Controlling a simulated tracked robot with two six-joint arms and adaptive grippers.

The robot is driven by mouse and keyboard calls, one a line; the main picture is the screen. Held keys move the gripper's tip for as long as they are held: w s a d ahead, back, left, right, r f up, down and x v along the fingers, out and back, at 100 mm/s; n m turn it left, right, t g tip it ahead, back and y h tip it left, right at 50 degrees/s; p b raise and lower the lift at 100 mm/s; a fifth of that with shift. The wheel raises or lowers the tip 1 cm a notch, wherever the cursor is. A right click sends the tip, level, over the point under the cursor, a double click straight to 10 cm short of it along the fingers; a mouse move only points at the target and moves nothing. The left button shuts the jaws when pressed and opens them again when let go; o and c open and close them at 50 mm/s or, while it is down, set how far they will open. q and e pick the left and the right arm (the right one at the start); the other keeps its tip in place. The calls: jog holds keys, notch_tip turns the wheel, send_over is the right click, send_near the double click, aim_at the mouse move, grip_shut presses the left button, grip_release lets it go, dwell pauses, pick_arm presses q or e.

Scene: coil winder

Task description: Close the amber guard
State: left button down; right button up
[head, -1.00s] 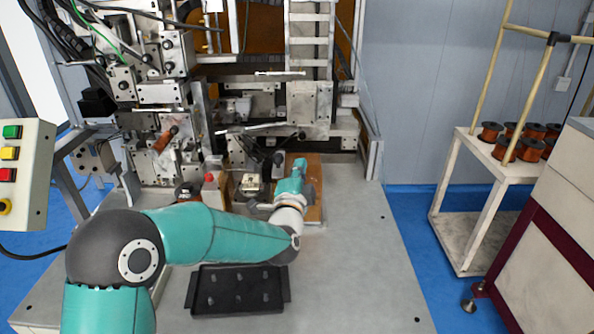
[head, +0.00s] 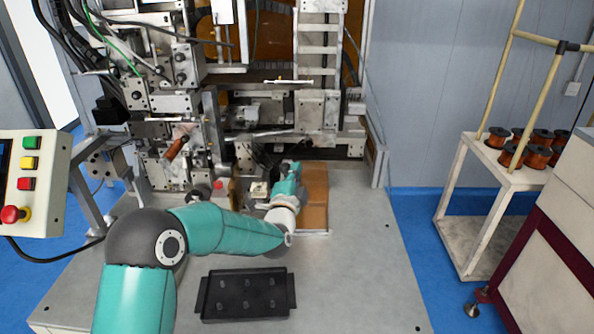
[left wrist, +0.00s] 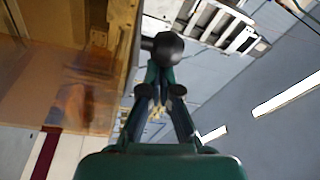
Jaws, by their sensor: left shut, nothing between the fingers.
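The amber guard (head: 314,192) is a translucent orange-brown panel low at the front of the winder, just right of my left gripper in the head view. In the left wrist view an amber see-through panel (left wrist: 75,100) fills the left side. My left gripper (head: 287,170) is at the guard's left side, its fingertips partly hidden by its own body. In the left wrist view the gripper (left wrist: 160,75) is shut and empty, with a round black knob (left wrist: 163,45) just beyond its fingertips. I cannot tell whether they touch. My right gripper is out of view.
The winder's metal blocks (head: 180,100) crowd the left and back. A black tray (head: 246,295) lies on the machine bed in front. A button box (head: 30,185) stands at left. A cart with copper spools (head: 515,185) is at right. The bed right of the guard is clear.

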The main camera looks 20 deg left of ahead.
pick_arm(q)
jog(key=shift+s+a+f+b, duration=0.1)
jog(key=shift+a+b, duration=0.3)
jog(key=shift+b, duration=0.05)
jog(key=s+a+b, duration=0.3)
jog(key=a+b, duration=0.5)
jog(key=a, duration=0.4)
jog(key=shift+s+b, duration=0.25)
jog(key=shift+b, duration=0.1)
jog(key=shift+a, duration=0.2)
jog(key=shift+r, duration=0.2)
